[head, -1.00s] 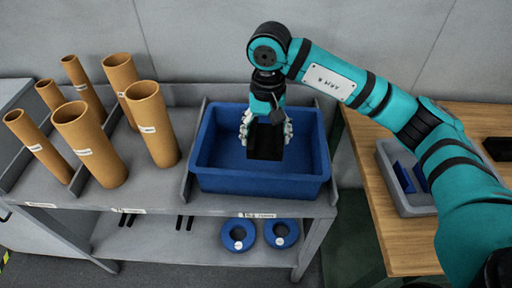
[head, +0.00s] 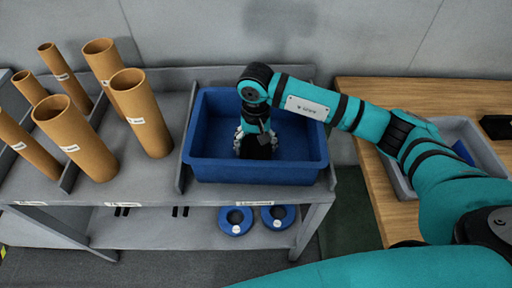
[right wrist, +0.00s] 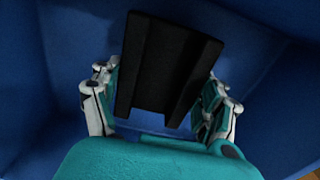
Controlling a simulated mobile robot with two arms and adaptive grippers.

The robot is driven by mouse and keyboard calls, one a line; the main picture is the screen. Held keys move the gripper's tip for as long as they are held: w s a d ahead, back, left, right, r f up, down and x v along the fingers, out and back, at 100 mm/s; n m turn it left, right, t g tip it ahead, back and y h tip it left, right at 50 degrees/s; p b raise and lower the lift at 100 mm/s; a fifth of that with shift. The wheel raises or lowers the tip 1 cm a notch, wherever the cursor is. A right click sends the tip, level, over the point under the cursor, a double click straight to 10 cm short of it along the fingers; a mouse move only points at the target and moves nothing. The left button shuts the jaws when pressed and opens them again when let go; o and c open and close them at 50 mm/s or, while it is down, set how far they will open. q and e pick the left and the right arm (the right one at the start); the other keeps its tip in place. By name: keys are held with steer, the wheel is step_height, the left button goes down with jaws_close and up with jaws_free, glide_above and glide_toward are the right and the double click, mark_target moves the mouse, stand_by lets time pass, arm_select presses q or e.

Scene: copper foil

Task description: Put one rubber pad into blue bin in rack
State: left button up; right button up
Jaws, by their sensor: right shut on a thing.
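The blue bin (head: 255,171) stands on the top shelf of the grey rack, right of the tubes. My right gripper (head: 256,147) reaches down inside the bin and is shut on a black rubber pad (head: 258,152). In the right wrist view the black pad (right wrist: 165,68) sits between the two fingers of the gripper (right wrist: 160,105), with blue bin walls (right wrist: 60,60) around it. I cannot tell whether the pad touches the bin floor. My left gripper is not in view.
Several brown tubes (head: 140,115) stand on the rack (head: 150,192) left of the bin. Two blue rings (head: 236,221) lie on the lower shelf. At right, a wooden table (head: 375,97) holds a grey tray (head: 480,135) with a blue item and a black object (head: 496,127).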

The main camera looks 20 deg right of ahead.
mark_target(256, 148)
step_height(256, 148, down, 2)
steer(key=shift+f, duration=0.4)
steer(key=o, duration=1.3)
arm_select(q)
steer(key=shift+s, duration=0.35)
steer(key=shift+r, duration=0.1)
arm_select(e)
steer(key=shift+r, duration=0.1)
steer(key=shift+r, duration=0.2)
step_height(256, 148, up, 10)
steer(key=shift+w+r+b, duration=0.1)
steer(key=shift+r+b, duration=0.1)
steer(key=shift+b, duration=0.85)
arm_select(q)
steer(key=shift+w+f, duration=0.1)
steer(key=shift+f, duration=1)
arm_select(e)
steer(key=shift+r, duration=0.7)
